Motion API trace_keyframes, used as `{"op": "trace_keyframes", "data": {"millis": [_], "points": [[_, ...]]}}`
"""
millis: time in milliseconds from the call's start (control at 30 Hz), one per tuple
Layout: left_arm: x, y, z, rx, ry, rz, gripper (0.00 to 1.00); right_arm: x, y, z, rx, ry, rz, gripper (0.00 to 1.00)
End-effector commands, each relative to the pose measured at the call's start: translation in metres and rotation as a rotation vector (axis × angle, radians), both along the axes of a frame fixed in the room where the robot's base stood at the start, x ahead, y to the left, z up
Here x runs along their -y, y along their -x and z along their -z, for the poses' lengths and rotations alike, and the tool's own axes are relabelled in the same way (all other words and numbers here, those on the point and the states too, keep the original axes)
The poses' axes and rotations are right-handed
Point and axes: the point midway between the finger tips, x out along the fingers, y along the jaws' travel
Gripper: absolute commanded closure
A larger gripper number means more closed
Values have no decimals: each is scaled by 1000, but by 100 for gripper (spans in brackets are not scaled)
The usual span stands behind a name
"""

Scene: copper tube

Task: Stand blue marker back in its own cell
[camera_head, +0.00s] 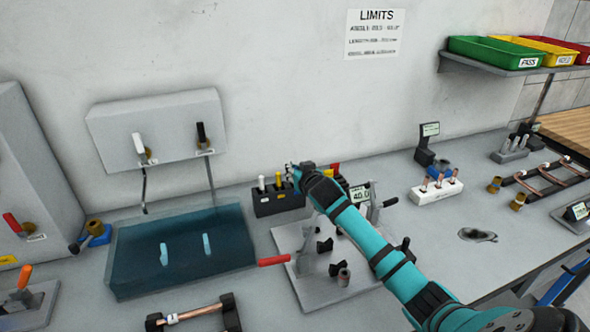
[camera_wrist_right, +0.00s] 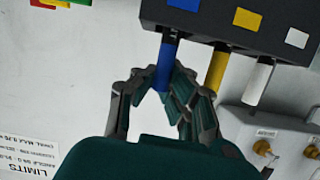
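The black marker holder (camera_head: 268,207) stands at the back of the bench, right of the teal tank. In the right wrist view, its front (camera_wrist_right: 215,22) has blue, yellow and white labels. The blue marker (camera_wrist_right: 167,62) lines up with the blue-label cell, its lower end hidden behind the holder's edge. I cannot tell how deep it sits. My right gripper (camera_wrist_right: 163,82) has its fingers closed around the marker's upper end; it hides the marker in the head view. A yellow marker (camera_wrist_right: 216,70) and a white marker (camera_wrist_right: 258,82) stand beside it. My left gripper is not in view.
A teal tank (camera_head: 180,250) stands left of the holder. A light fixture plate (camera_head: 312,285) with black clamps and a red handle lies in front. A white block (camera_head: 437,191) with copper pieces is to the right. The wall is close behind the holder.

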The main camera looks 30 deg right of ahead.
Motion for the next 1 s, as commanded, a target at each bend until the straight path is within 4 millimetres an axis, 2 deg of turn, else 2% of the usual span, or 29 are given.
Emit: {"op": "trace_keyframes", "data": {"millis": [400, 433, 600, 900, 1000], "points": [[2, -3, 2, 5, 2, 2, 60, 0, 0, 7, 1, 1, 0, 100], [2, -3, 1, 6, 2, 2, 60, 0, 0, 6, 1, 1, 0, 91], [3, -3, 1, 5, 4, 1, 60, 0, 0, 5, 1, 1, 0, 71], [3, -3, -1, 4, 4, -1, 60, 0, 0, 1, 1, 2, 0, 71], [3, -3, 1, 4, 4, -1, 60, -2, 8, 1, 2, 1, -2, 71]]}}
